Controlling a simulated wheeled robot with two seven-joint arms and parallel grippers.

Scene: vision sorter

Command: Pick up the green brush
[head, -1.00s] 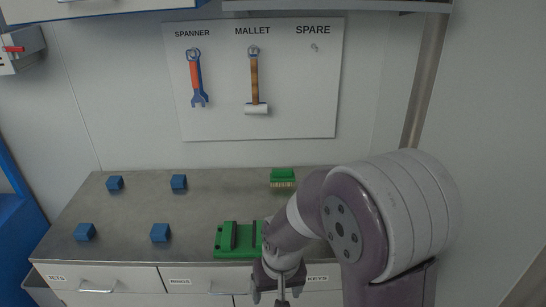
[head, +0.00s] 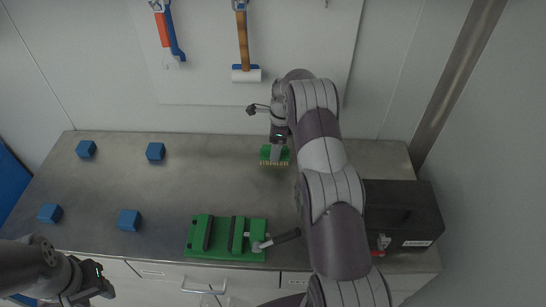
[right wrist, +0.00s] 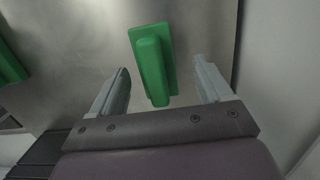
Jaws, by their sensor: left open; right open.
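The green brush (head: 265,153), with pale bristles, lies at the back of the metal bench below the tool board. It also shows in the right wrist view (right wrist: 153,65), its raised green grip lying between the fingers. My right gripper (head: 277,147) is over the brush, open, with a finger on either side of the grip and gaps on both sides. In the head view it hides part of the brush. My left gripper (head: 100,290) is open and empty, low at the bottom left, in front of the drawers.
A green vise (head: 222,252) stands at the bench's front, partly beside my right arm. A black toolbox (head: 405,205) is at the right. Several blue blocks (head: 129,220) sit on the left. A mallet (head: 243,45) and spanner (head: 167,32) hang behind.

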